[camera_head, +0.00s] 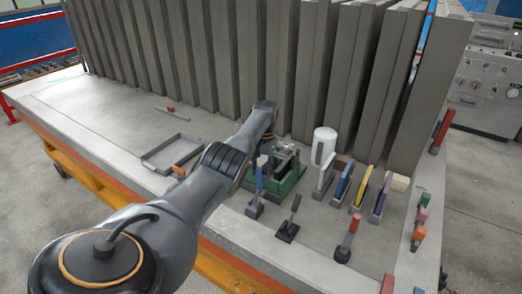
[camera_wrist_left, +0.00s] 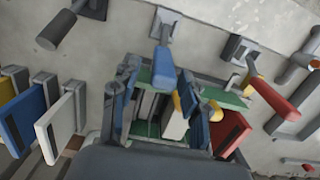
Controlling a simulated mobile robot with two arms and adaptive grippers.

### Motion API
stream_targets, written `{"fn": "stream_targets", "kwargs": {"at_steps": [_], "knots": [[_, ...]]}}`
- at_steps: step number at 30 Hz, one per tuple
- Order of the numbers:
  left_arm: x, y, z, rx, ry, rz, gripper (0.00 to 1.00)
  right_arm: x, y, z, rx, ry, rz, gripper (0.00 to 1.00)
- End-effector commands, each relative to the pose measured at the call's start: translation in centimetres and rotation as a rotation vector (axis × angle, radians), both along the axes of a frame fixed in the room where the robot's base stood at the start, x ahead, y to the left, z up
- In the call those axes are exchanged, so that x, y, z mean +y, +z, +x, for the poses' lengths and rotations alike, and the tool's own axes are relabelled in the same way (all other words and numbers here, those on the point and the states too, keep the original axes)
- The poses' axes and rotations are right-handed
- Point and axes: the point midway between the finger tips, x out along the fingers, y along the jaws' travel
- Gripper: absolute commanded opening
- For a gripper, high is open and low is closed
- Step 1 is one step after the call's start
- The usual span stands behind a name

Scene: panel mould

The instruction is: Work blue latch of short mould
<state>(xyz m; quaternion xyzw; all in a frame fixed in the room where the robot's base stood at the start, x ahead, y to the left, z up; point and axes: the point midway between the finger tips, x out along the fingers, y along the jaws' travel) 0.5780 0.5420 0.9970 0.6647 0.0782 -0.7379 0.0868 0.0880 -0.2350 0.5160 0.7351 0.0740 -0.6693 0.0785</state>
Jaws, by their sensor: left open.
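The short mould appears to be a low green box (camera_head: 290,187) on the table, with grey and coloured pieces inside. It also shows in the wrist view (camera_wrist_left: 146,128). A latch lever with a blue handle (camera_head: 259,178) stands on a grey base at its front side. In the wrist view the blue handle (camera_wrist_left: 164,72) points at the green box, near the middle. My left gripper (camera_head: 280,156) is open over the green box, behind the blue handle. Its fingertips are partly hidden and I cannot tell whether they touch anything. My right gripper is out of view.
A black-handled lever (camera_head: 294,207) and a red-handled lever (camera_head: 350,235) stand to the right. Coloured panels (camera_head: 361,188) and a white cylinder (camera_head: 323,146) stand beyond them. Tall grey slabs (camera_head: 240,60) line the back. A flat grey frame (camera_head: 170,150) lies left of my arm.

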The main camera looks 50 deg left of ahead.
Motion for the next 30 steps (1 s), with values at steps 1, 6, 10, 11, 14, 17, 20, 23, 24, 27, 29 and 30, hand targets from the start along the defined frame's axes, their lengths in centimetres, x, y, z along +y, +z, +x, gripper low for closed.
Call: {"fn": "stream_targets", "kwargs": {"at_steps": [1,6,10,11,14,17,20,23,24,27,29,30], "knots": [[0.1,1.2,0.2,-0.005,0.000,0.002,0.45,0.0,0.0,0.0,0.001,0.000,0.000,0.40],[0.2,5.0,0.7,-0.004,0.002,0.001,0.45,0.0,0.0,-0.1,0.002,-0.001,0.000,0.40],[0.2,7.3,0.9,-0.002,0.001,0.000,0.45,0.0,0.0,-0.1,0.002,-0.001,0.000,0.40],[0.2,7.6,0.9,-0.001,0.001,-0.001,0.45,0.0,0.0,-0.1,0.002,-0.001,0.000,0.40],[0.3,8.6,1.0,0.000,0.001,-0.001,0.45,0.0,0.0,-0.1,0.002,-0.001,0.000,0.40],[0.3,9.1,1.0,0.002,0.001,0.000,0.45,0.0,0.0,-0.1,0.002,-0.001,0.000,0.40],[0.3,9.3,1.0,0.002,0.001,0.000,0.45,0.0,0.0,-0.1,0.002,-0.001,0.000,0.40],[0.3,9.2,1.0,0.002,0.001,0.000,0.45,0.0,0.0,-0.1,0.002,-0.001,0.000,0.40],[0.3,9.2,1.0,0.002,0.001,0.000,0.45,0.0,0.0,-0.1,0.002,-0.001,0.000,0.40],[0.3,9.2,1.0,0.002,0.001,0.000,0.45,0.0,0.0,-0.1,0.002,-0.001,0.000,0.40],[0.3,9.2,1.0,0.002,0.001,0.000,0.45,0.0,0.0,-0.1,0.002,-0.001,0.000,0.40],[0.3,9.2,1.0,0.002,0.001,0.000,0.45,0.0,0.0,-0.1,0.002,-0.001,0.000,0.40]]}}
